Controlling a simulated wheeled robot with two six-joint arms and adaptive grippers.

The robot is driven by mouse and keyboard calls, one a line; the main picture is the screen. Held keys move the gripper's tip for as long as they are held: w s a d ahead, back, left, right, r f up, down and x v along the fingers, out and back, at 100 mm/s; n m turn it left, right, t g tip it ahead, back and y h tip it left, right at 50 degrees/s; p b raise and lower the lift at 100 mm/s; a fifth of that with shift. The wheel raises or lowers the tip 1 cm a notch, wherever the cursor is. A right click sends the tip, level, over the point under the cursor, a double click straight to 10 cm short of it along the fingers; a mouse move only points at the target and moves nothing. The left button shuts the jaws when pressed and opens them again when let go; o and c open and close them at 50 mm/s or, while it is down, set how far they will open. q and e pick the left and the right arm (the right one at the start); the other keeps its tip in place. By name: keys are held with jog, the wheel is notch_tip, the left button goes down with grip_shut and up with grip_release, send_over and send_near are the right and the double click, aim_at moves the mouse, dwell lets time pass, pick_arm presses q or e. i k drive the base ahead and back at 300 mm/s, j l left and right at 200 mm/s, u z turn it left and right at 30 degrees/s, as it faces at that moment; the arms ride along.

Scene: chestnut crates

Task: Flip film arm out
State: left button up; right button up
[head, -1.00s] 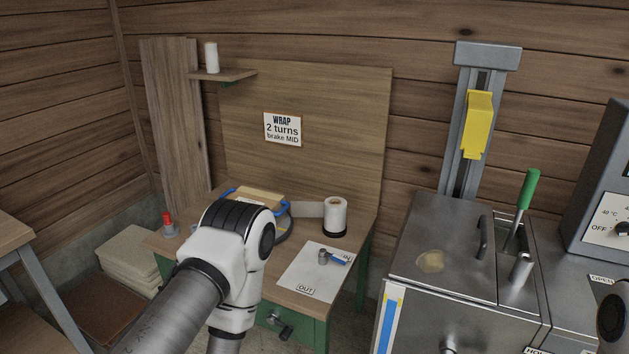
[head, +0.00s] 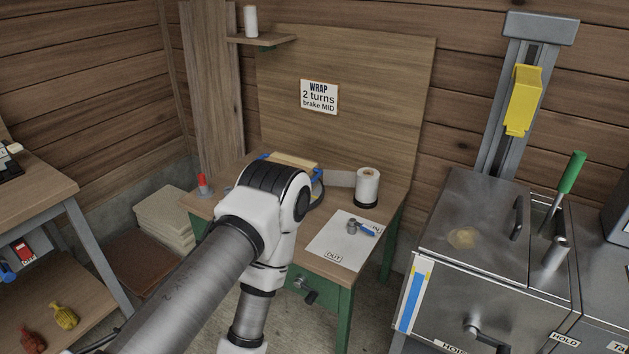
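The film arm looks to be the small blue lever on a grey pivot (head: 361,228); it lies on a white sheet (head: 330,243) on the wrapping table. The lever points right, near the IN label, while the OUT label (head: 333,256) is at the sheet's front edge. Behind it stands a white film roll (head: 367,186) with a strip of film running left toward a crate (head: 289,160), which is mostly hidden behind my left arm. My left arm crosses in front of the table's left part. Its gripper is not visible, and my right gripper is out of the picture.
A sign (head: 319,97) on the back panel reads "WRAP 2 turns brake MID". A red-topped object (head: 203,185) stands at the table's left corner. A crank (head: 304,289) sticks out at the table's front. A steel machine (head: 480,230) stands close on the right.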

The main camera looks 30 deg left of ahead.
aim_at(353, 221)
jog(key=i+j+z, duration=0.3)
jog(key=i, duration=0.25)
jog(key=i+j+z, duration=0.3)
jog(key=i, duration=0.25)
jog(key=j, duration=0.1)
